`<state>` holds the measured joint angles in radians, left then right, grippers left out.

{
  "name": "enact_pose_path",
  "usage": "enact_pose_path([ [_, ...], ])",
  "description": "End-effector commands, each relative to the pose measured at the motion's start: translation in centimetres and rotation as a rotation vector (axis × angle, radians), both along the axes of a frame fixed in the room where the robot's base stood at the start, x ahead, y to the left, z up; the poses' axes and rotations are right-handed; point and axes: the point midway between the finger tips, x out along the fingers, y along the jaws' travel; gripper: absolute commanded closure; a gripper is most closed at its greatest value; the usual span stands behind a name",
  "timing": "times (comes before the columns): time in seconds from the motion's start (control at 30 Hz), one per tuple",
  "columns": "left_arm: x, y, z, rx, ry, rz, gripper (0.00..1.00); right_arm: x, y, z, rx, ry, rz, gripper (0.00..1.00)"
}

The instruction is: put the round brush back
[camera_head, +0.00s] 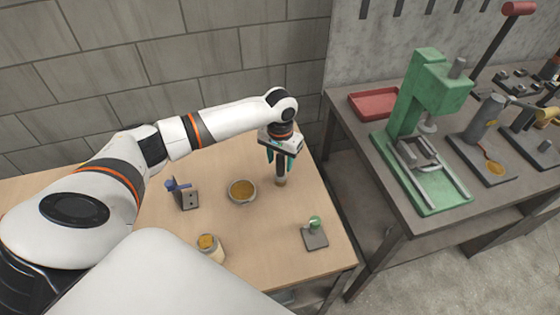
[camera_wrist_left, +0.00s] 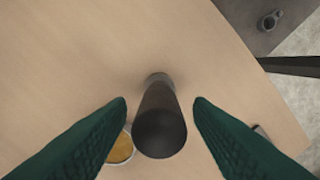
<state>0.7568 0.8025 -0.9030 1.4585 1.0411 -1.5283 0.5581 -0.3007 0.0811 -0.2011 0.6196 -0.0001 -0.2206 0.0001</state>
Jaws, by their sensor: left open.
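A dark upright cylinder, which looks like the round brush (camera_head: 281,172), stands on the wooden table near its back right edge. A brownish part shows at its foot. My left gripper (camera_head: 281,161) points down from above with its teal fingers on either side of it. In the left wrist view the dark cylinder (camera_wrist_left: 161,125) stands between the two fingertips (camera_wrist_left: 160,108), with a gap on both sides. The left gripper is open. My right gripper is not in view.
A bowl of yellow-brown stuff (camera_head: 242,191) stands close by. A dark bracket with a blue part (camera_head: 184,193), a jar (camera_head: 210,247) and a small plate with a green knob (camera_head: 315,235) are also on the table. A grey bench (camera_head: 385,195) with a green press (camera_head: 425,100) stands right.

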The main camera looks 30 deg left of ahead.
Motion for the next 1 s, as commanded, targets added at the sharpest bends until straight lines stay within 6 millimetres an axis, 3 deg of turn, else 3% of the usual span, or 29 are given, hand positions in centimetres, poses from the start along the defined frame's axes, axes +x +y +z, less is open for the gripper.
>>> enact_pose_path([
  [0.3, 0.1, 0.0, 6.6, -0.002, -0.005, -0.001, 0.53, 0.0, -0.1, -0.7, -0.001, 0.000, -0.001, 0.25],
  [0.5, 0.1, 0.0, 9.9, -0.002, -0.003, 0.001, 0.53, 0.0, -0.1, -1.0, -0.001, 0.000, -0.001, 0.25],
  [0.7, 0.0, 0.0, 11.2, 0.000, -0.001, 0.001, 0.53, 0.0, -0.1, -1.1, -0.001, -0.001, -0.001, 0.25],
  [1.0, 0.0, -0.1, 11.1, -0.001, 0.000, -0.002, 0.53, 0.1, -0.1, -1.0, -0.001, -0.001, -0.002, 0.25],
])
